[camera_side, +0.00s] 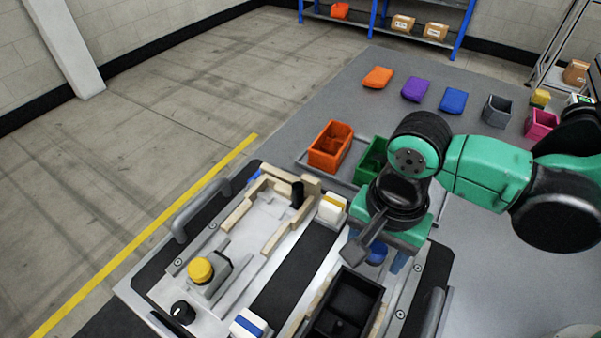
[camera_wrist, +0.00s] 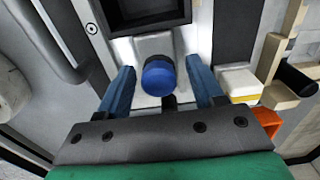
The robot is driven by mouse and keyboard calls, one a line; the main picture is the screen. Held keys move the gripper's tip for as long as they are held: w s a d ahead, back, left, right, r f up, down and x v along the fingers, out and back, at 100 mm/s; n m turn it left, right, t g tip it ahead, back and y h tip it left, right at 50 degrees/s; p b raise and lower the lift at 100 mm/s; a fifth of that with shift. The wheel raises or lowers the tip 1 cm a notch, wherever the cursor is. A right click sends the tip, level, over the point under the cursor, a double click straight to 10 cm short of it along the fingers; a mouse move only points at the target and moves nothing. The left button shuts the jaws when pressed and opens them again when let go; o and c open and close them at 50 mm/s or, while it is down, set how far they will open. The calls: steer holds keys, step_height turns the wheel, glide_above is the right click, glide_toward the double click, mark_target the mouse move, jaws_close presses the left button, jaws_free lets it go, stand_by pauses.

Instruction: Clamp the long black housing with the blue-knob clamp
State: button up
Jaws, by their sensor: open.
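The blue-knob clamp (camera_wrist: 158,78) has a round blue knob on a grey block; its knob (camera_side: 376,252) shows partly under my gripper in the side view. My gripper (camera_wrist: 160,66) is open, with its blue fingers on either side of the knob and a visible gap to each. The long black housing (camera_side: 372,299) is an open-topped box on the right part of the fixture, just in front of the clamp. Its near part is cut off by the frame edge. In the wrist view the housing (camera_wrist: 148,27) is at the top, close to the clamp block.
A yellow-knob clamp (camera_side: 200,270) and a black knob (camera_side: 182,312) stand on the fixture's left. A white-and-yellow block (camera_side: 332,207) and a beige bracket (camera_side: 240,212) are nearby. Orange (camera_side: 331,145) and green (camera_side: 371,160) bins stand behind. Grey handles edge the fixture.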

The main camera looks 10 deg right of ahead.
steer(key=shift+r, duration=3.9)
